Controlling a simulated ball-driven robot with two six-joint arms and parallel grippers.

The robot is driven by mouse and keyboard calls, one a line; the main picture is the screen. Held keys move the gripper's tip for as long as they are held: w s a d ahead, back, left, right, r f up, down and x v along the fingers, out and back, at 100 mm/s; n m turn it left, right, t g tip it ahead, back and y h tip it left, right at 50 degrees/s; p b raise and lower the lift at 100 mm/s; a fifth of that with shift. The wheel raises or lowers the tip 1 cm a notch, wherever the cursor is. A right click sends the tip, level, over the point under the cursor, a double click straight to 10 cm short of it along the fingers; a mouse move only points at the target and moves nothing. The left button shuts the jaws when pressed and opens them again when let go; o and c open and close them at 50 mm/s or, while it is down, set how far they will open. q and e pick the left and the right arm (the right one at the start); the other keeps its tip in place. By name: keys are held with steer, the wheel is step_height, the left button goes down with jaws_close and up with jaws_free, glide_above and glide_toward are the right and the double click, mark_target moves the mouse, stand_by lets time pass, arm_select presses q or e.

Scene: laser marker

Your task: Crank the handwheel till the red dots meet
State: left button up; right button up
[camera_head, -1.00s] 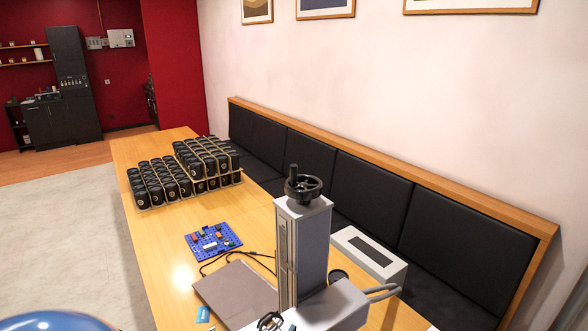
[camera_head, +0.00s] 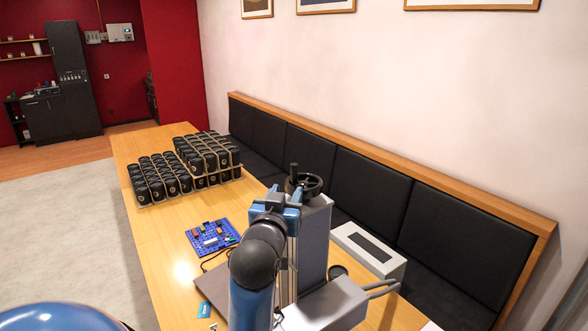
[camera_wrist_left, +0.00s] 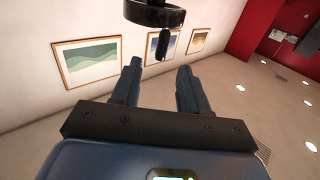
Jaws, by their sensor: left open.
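The black handwheel (camera_head: 311,184) sits on top of the grey column (camera_head: 316,240) of the laser marker, with its crank knob (camera_head: 294,174) standing up from the rim. My left gripper (camera_head: 284,196) is open at the near left side of the wheel, and its arm covers part of the column. In the left wrist view the knob (camera_wrist_left: 163,44) lies just beyond the gap between the open fingers (camera_wrist_left: 160,70), with the wheel rim (camera_wrist_left: 155,16) above it. The fingers do not enclose the knob. I see no red dots. My right gripper is not in view.
The wooden table (camera_head: 160,228) carries black containers in racks (camera_head: 160,180), a blue board (camera_head: 212,238) with small parts, and a white box (camera_head: 368,250) with a dark window right of the column. A black padded bench (camera_head: 370,195) runs along the wall.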

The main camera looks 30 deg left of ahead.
mark_target(293, 171)
arm_select(q)
steer(key=x, duration=0.7)
steer(key=r+x, duration=0.1)
steer(key=x, duration=0.2)
steer(key=shift+w+a, duration=0.3)
jaws_close()
